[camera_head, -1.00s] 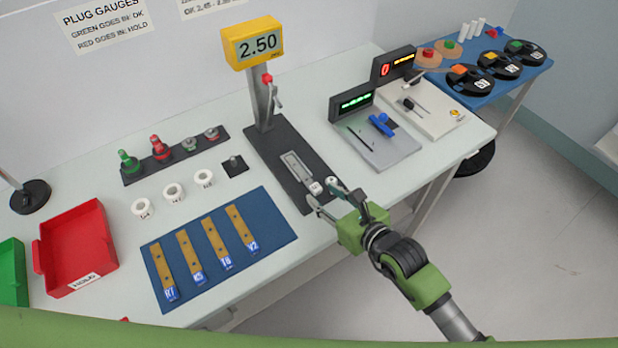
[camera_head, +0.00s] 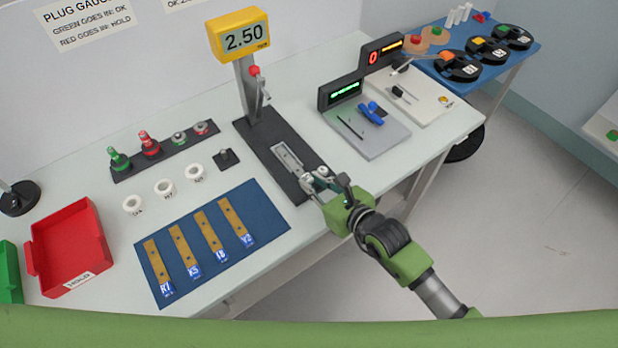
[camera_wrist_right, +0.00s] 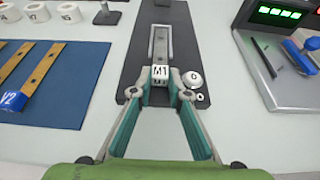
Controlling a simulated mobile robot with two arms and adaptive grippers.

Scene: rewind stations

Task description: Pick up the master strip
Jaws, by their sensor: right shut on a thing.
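The master strip (camera_wrist_right: 160,74) shows in the right wrist view with a white end marked M1. It lies in line with the pale slot on the dark base of the gauge stand (camera_wrist_right: 183,32). My right gripper (camera_wrist_right: 160,92) has its two fingertips closed on either side of this end. In the head view my right gripper (camera_head: 318,180) is at the near end of the dark base and hides the marked end. A round metal knob (camera_wrist_right: 193,79) sits just right of the fingertips. My left gripper is not in view.
The yellow display (camera_head: 241,36) on the stand reads 2.50. Left of the stand is a blue mat (camera_head: 268,216) with several brass strips. A red tray (camera_head: 68,247) stands farther left. A grey plate device (camera_head: 372,141) stands to the right.

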